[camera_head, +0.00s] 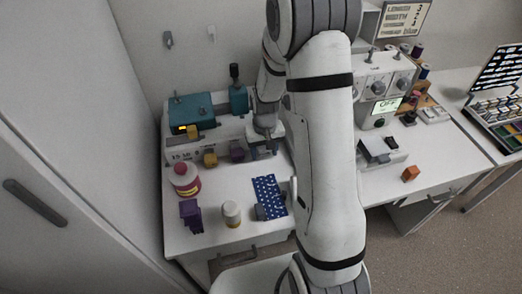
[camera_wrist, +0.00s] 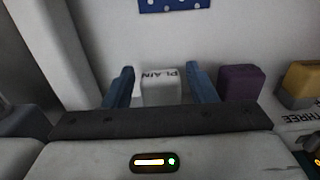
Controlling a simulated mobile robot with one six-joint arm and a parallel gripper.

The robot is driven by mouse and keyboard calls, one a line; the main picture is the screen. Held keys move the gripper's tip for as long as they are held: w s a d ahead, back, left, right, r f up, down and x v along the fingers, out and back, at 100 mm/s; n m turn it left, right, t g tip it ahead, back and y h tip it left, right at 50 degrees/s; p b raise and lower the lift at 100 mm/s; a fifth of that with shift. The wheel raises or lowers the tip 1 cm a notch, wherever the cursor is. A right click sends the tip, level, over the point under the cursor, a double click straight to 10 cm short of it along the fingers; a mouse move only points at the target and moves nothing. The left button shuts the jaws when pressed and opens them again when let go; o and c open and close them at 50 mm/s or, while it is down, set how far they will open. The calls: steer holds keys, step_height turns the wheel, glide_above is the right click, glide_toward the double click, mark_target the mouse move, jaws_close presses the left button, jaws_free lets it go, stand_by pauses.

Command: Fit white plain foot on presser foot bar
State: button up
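The white plain foot (camera_wrist: 160,88), a small block marked PLAIN, stands in the wrist view between the two blue fingers of my gripper (camera_wrist: 161,84). A narrow gap shows on each side of the block, so the gripper looks open around it. In the head view my gripper (camera_head: 266,130) is down at the right end of the white rack, and I cannot make out the white foot there. The sewing machine (camera_head: 372,82) with a lit screen stands to the right, partly behind my arm. The presser foot bar cannot be made out.
A purple block (camera_wrist: 240,83) and a yellow block (camera_wrist: 303,82) stand beside the white foot. A teal box (camera_head: 190,110) is behind the rack. Blue dotted fabric (camera_head: 268,190), a red spool (camera_head: 185,178) and an orange cube (camera_head: 411,173) lie on the table.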

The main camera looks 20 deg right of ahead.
mark_target(264, 150)
steer(key=c, duration=0.7)
steer(key=o, duration=1)
steer(key=shift+r, duration=0.15)
step_height(264, 150, up, 8)
steer(key=shift+f, duration=0.25)
steer(key=shift+r, duration=0.1)
steer(key=s+r+t, duration=0.1)
steer(key=s+r, duration=0.3)
steer(key=s, duration=0.2)
steer(key=s+r, duration=0.5)
steer(key=s, duration=0.2)
steer(key=s+a+r+t, duration=0.1)
steer(key=s+r, duration=0.4)
steer(key=s, duration=0.1)
steer(key=shift+s+r+t, duration=0.15)
steer(key=shift+r+t, duration=0.1)
steer(key=shift+t, duration=0.05)
